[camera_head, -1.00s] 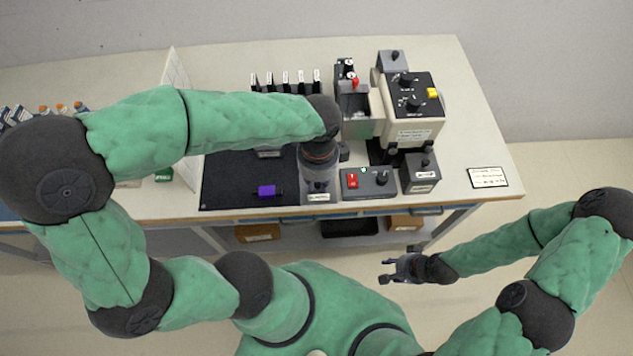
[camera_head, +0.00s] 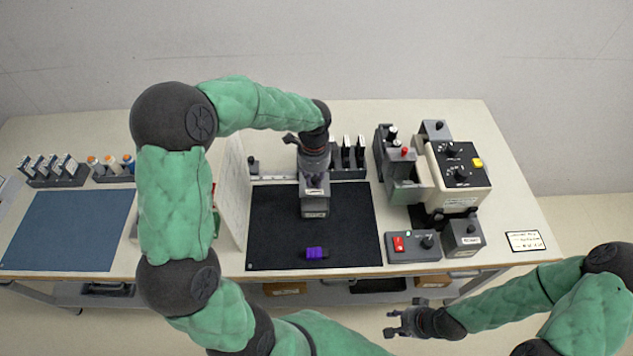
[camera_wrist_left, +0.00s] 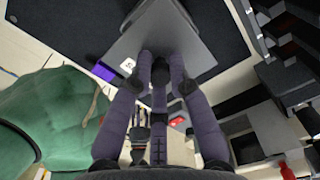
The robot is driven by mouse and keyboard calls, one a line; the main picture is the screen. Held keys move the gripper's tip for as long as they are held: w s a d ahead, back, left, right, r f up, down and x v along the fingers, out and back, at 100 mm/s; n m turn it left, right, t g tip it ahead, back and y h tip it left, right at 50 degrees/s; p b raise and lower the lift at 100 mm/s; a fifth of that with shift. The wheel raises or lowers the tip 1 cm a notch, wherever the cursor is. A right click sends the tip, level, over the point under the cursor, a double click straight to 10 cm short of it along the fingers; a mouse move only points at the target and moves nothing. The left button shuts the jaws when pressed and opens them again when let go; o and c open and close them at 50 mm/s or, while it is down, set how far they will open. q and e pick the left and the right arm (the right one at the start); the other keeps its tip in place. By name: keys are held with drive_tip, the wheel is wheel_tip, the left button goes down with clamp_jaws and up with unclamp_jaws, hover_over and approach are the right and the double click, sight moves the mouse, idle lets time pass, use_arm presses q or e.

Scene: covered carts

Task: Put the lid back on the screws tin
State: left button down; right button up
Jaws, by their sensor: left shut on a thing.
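My left gripper (camera_head: 314,172) is shut on the dark knob of a flat grey lid (camera_head: 314,205). The lid carries a small white label near its front edge. In the left wrist view the lid (camera_wrist_left: 190,35) spreads out beyond my fingers, with the knob between them. The lid is over the middle of the black mat; I cannot tell its height. I cannot read which container is the screws tin; anything below the lid is hidden. My right gripper (camera_head: 398,324) is open and empty, in front of the table's front edge.
A purple piece (camera_head: 317,253) lies on the black mat (camera_head: 275,235). To the right stand a control box (camera_head: 413,253) with a red switch, a labelled grey box (camera_head: 461,242) with a knob, and a cream machine (camera_head: 457,180). A white upright panel (camera_head: 233,190) borders the mat's left.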

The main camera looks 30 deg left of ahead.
sight(315, 185)
use_arm(q)
drive_tip(key=shift+d+f+b, duration=0.1)
drive_tip(key=shift+f+b, duration=1.7)
drive_tip(key=shift+f, duration=0.35)
drive_tip(key=shift+f+b, duration=0.5)
drive_tip(key=shift+f, duration=0.5)
drive_tip(key=shift+p, duration=0.3)
drive_tip(key=shift+f, duration=0.15)
idle(0.4)
drive_tip(key=c, duration=0.6)
unclamp_jaws()
drive_tip(key=shift+p, duration=0.3)
